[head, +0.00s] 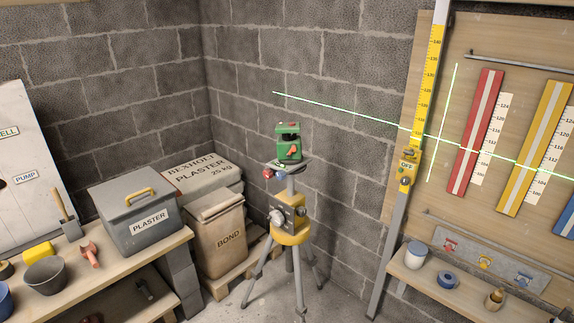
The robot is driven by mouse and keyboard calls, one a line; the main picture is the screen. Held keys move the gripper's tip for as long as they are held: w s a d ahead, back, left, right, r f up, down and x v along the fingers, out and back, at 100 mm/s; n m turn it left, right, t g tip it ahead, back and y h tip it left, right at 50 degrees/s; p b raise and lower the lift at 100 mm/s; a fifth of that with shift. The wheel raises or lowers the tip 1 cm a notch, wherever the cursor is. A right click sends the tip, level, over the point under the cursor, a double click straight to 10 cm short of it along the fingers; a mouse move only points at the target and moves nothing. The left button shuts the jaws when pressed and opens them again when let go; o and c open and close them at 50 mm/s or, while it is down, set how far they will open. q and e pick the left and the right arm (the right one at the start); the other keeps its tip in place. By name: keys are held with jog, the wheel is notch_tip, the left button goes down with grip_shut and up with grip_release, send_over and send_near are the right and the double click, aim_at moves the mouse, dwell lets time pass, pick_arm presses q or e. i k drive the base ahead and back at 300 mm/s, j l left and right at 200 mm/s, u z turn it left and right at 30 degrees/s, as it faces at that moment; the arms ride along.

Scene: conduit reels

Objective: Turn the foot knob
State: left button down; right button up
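A green laser level (288,150) sits on a grey round plate (293,166) on top of a tripod (290,262) in the room corner. A small red knob (268,173) and a blue knob beside it (282,174) show under the plate's edge; I cannot tell for certain which is the foot knob. Lower down, a yellow and dark box (289,214) on the tripod column carries a large silver knob (276,217) on its left face. Neither of my grippers is in view.
A green laser line (345,112) slopes down to the right across wall and board. A yellow receiver (405,168) reading OFF is on a measuring staff (428,85).

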aim_at(268, 173)
jog(key=i+z, duration=0.35)
jog(key=i, duration=0.2)
jog(key=i+j+z, duration=0.15)
jog(key=i+z, duration=0.2)
jog(key=i, duration=0.2)
